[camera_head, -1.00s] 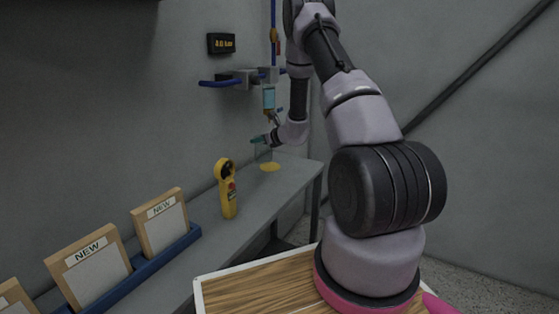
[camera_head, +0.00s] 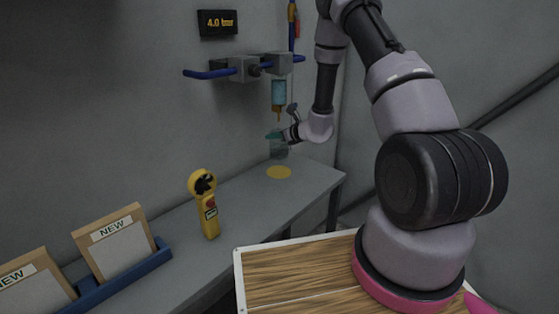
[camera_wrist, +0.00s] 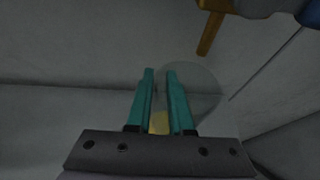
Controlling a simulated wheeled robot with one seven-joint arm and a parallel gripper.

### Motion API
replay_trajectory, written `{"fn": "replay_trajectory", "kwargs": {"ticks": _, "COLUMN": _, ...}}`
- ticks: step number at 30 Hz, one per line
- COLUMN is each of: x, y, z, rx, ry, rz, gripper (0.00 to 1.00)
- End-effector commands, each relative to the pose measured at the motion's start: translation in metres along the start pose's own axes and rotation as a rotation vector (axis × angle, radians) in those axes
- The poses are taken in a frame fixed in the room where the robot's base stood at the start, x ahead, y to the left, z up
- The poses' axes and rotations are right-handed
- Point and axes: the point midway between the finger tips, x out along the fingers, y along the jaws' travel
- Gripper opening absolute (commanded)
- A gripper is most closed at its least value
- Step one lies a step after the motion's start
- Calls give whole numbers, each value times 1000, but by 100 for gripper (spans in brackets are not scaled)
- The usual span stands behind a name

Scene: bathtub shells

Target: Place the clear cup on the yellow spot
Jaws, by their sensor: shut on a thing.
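The clear cup (camera_head: 279,151) is see-through and faint. In the head view it hangs from the teal fingers of my gripper (camera_head: 275,135), with its lower edge just above the yellow spot (camera_head: 279,172) in the picture. The spot is a flat disc on the grey bench. In the wrist view my gripper (camera_wrist: 159,75) has its two teal fingers shut on the cup wall, and the cup's round outline (camera_wrist: 205,90) shows at the right finger. A piece of the yellow spot (camera_wrist: 159,121) shows between the fingers. The exact height of the cup is hard to tell.
A blue dispenser with an orange nozzle (camera_head: 279,95) hangs from the wall above the cup, close to my gripper. A yellow handheld meter (camera_head: 206,204) stands on the bench (camera_head: 245,200). Framed NEW cards (camera_head: 117,246) stand in a blue rack at the left.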

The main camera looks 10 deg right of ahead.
Motion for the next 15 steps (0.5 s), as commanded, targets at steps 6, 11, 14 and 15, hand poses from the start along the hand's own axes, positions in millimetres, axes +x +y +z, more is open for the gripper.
{"fn": "replay_trajectory", "kwargs": {"ticks": 6, "x": 12, "y": -1, "z": -28, "rx": 1, "ry": 1, "rz": -1, "gripper": 0}}
{"fn": "replay_trajectory", "kwargs": {"ticks": 11, "x": 17, "y": 0, "z": -40, "rx": 2, "ry": 1, "rz": -1, "gripper": 0}}
{"fn": "replay_trajectory", "kwargs": {"ticks": 14, "x": 23, "y": 0, "z": -56, "rx": 3, "ry": 3, "rz": 0, "gripper": 0}}
{"fn": "replay_trajectory", "kwargs": {"ticks": 15, "x": 25, "y": 0, "z": -60, "rx": 2, "ry": 1, "rz": 0, "gripper": 0}}
